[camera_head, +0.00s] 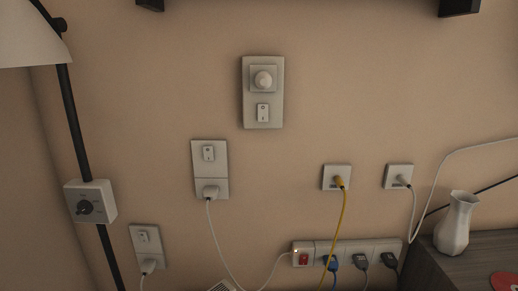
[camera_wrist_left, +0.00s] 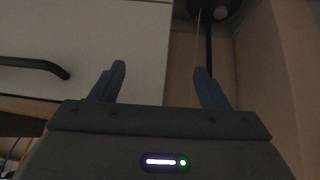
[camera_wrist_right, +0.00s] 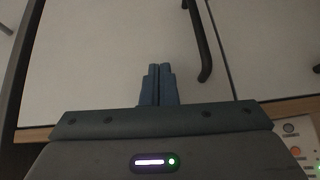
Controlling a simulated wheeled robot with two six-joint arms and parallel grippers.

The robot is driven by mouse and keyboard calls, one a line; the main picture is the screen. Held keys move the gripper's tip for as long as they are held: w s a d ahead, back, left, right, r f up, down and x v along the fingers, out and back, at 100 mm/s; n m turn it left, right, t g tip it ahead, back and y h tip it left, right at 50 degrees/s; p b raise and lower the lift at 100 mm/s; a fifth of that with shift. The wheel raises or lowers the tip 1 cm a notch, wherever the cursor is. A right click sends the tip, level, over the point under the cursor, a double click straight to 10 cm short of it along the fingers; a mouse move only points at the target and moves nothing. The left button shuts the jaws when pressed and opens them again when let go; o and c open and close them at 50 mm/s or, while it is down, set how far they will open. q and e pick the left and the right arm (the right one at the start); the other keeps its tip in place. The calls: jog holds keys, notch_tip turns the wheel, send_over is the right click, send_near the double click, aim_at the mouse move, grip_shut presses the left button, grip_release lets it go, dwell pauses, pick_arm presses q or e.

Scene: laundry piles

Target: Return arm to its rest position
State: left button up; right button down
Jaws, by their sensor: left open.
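My left gripper (camera_wrist_left: 160,85) shows in the left wrist view with its two blue fingers spread apart. Nothing is between them. A pale cabinet front is beyond its left finger, and a wall corner is beyond its right finger. My right gripper (camera_wrist_right: 158,70) shows in the right wrist view with its two blue fingers together and nothing visible between them. It is in front of pale cabinet doors. Neither arm shows in the head view.
The head view faces a beige wall with a dimmer panel (camera_head: 263,92), sockets and a power strip (camera_head: 347,252) with cords. A lamp pole (camera_head: 72,125) stands left. A white vase (camera_head: 455,222) stands right. Dark handles show on the cabinet fronts in the left (camera_wrist_left: 35,66) and right (camera_wrist_right: 201,45) wrist views.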

pick_arm(q)
jog(key=s+a+f+g+p, duration=0.2)
jog(key=s+f+p, duration=0.4)
jog(key=f, duration=0.4)
jog(key=s+a+f+g+y+p, duration=0.1)
jog(key=s+a+f+g+p, duration=0.2)
jog(key=s+f+p, duration=0.4)
notch_tip(320, 180, down, 4)
jog(key=shift+s+a+r+g+y, duration=0.1)
jog(key=shift+s+a+g+y, duration=0.2)
jog(key=shift+s+a, duration=0.45)
pick_arm(e)
jog(key=s+d+f+g, duration=0.2)
jog(key=s+d+f, duration=0.1)
jog(key=s+f, duration=0.4)
jog(key=s+d+f+g+h, duration=0.1)
jog(key=s+d+f+g, duration=0.2)
jog(key=s+f, duration=0.4)
notch_tip(320, 180, down, 7)
jog(key=shift+s+r+g+h, duration=0.1)
jog(key=shift+s+g+h, duration=0.2)
jog(key=shift+s, duration=0.1)
pick_arm(q)
jog(key=shift+s+d, duration=0.15)
pick_arm(e)
jog(key=shift+d, duration=0.1)
